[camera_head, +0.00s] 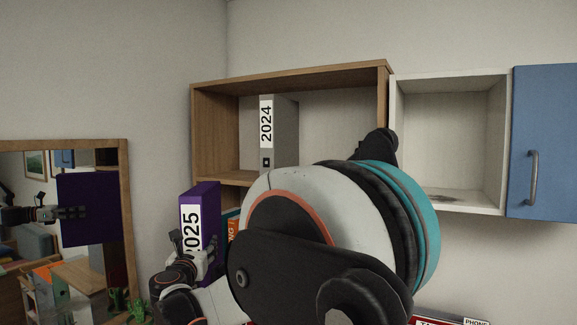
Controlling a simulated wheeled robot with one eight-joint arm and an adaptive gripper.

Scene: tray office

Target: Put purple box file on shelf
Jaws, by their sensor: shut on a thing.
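The purple box file (208,216) stands upright in the lower left middle of the head view, with a white label reading 2025 on its spine. My gripper (187,246) is shut on it. My arm hides part of the file's lower end. The wooden shelf (290,80) is on the wall behind, with an upper compartment holding a grey box file (283,135) labelled 2024. Bare room shows to both sides of that grey file. The purple file appears in front of the shelf's lower left side; the gap between them is hard to judge.
An open white cabinet (450,207) and a blue cabinet door (545,145) with a handle adjoin the shelf on the right. A wood-framed mirror (127,210) at left reflects my gripper and the purple file. Books (231,224) show partly behind my arm.

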